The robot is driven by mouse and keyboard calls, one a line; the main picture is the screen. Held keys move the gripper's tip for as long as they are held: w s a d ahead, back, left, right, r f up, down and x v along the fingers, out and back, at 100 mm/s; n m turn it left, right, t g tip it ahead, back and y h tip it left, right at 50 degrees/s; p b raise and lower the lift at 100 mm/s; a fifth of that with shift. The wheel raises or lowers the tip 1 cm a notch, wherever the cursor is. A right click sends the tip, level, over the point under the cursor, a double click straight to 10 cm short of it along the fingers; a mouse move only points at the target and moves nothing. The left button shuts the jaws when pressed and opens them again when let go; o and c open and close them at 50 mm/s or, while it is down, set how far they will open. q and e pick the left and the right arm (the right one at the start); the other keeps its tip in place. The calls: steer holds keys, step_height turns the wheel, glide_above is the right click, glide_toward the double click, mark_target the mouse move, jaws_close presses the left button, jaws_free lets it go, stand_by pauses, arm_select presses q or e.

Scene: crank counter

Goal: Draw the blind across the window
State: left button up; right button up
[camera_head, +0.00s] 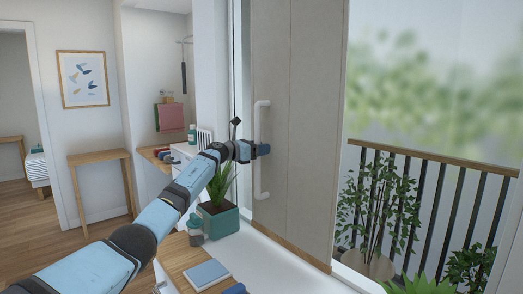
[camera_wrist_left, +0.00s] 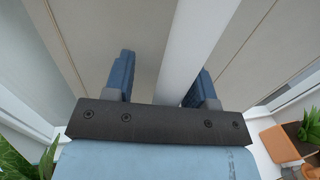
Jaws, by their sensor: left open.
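The blind is a tall beige panel (camera_head: 312,120) at the left part of the window (camera_head: 430,80), and the glass to its right is uncovered. A white vertical bar handle (camera_head: 262,182) is on the blind's left part. My left gripper (camera_head: 264,149) is at the handle's middle height. In the left wrist view, its two blue fingers (camera_wrist_left: 163,75) stand apart, with the white handle (camera_wrist_left: 196,45) between them and the blind (camera_wrist_left: 110,25) behind. The handle looks nearer the right finger; contact cannot be told. My right gripper is not in view.
A potted plant (camera_head: 217,218) stands on the sill beneath my left arm. A railing (camera_head: 430,160) and plants show beyond the glass.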

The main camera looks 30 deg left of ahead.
arm_select(q)
steer(key=shift+d+f, duration=0.1)
steer(key=shift+f, duration=0.05)
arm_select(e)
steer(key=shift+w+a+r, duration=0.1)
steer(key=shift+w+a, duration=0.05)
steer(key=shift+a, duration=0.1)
arm_select(q)
steer(key=b+v, duration=0.1)
steer(key=v, duration=1.3)
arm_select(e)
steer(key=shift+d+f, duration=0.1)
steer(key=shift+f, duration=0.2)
arm_select(q)
steer(key=shift+w, duration=0.1)
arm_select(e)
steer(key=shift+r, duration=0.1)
